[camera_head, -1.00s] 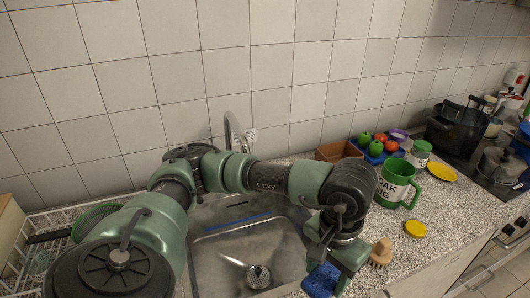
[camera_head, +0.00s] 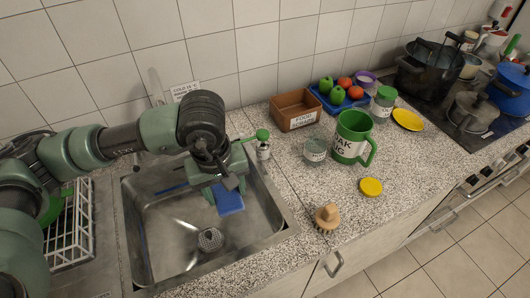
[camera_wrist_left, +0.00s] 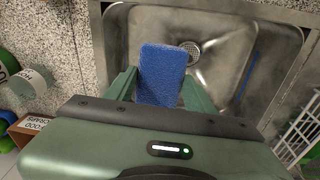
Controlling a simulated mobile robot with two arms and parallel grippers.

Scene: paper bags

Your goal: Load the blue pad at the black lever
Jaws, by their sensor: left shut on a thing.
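The blue pad (camera_head: 228,200) is a flat sponge held by my left gripper (camera_head: 224,196) over the right part of the sink. In the left wrist view the blue pad (camera_wrist_left: 161,73) sits between the two green fingers of my left gripper (camera_wrist_left: 160,92), and the sink is below it. A small bottle with a green top (camera_head: 262,146) stands on the counter just right of my gripper, partly hidden by my arm. I cannot make out a black lever for certain. My right gripper is not in view.
The steel sink (camera_head: 143,262) has a round drain. On the counter are a brown box (camera_head: 297,121), a green mug (camera_head: 348,150), a glass jar (camera_head: 315,149), a wooden brush (camera_head: 327,213) and a yellow lid (camera_head: 371,187). The front counter is mostly clear.

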